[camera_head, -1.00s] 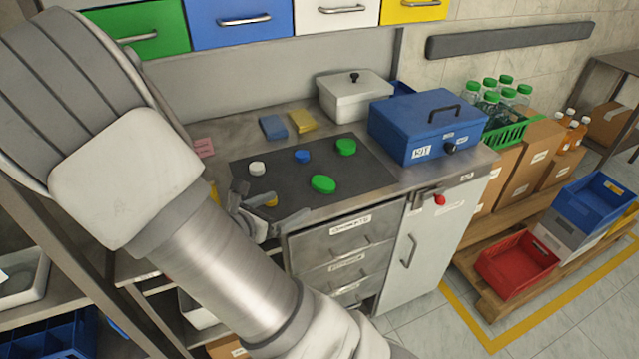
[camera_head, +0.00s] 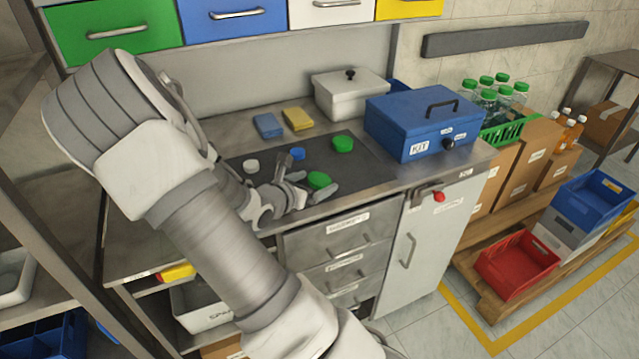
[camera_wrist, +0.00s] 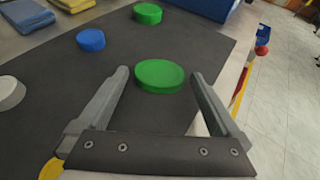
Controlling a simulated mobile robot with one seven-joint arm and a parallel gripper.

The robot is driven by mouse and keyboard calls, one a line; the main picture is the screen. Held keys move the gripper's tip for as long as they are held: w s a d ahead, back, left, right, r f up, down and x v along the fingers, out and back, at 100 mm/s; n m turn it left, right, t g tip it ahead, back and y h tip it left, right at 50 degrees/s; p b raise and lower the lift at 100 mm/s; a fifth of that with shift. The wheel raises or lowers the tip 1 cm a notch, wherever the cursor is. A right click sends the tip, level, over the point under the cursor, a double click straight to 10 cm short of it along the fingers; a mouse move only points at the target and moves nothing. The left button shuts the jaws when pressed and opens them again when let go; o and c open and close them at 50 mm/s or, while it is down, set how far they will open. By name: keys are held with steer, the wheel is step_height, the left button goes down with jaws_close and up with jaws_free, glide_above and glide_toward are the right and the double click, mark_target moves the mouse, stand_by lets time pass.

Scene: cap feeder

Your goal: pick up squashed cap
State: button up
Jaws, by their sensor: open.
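A green cap (camera_head: 319,179) lies near the front of the dark mat (camera_head: 372,177); it looks oval and may be the squashed one, though I cannot tell for sure. In the wrist view this cap (camera_wrist: 160,75) sits between the tips of my open gripper (camera_wrist: 160,78), with a gap on each side. In the head view my gripper (camera_head: 317,184) is low over the mat at this cap and partly covers it. A second green cap (camera_head: 343,144) lies further back, rounder in outline.
A blue cap (camera_head: 297,153) and a white cap (camera_head: 251,166) lie on the mat. A yellow cap (camera_wrist: 50,169) shows partly behind my gripper's base.

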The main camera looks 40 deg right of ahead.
steer(key=shift+d, duration=0.2)
steer(key=c, duration=1.1)
steer(key=shift+w+r, duration=0.1)
steer(key=shift+r, duration=0.35)
steer(key=r, duration=0.2)
steer(key=s+r+p, duration=0.1)
steer(key=shift+r, duration=0.4)
steer(key=s+r+b, duration=0.1)
steer(key=s+r, duration=0.1)
steer(key=s, duration=0.1)
steer(key=s+d+r+b, duration=0.1)
steer(key=s+r, duration=0.1)
steer(key=s, duration=0.2)
steer(key=s+r+b, duration=0.1)
steer(key=s+r, duration=0.1)
steer(key=s, duration=0.1)
steer(key=shift+s+d, duration=0.3)
steer(key=shift+d, duration=0.1)
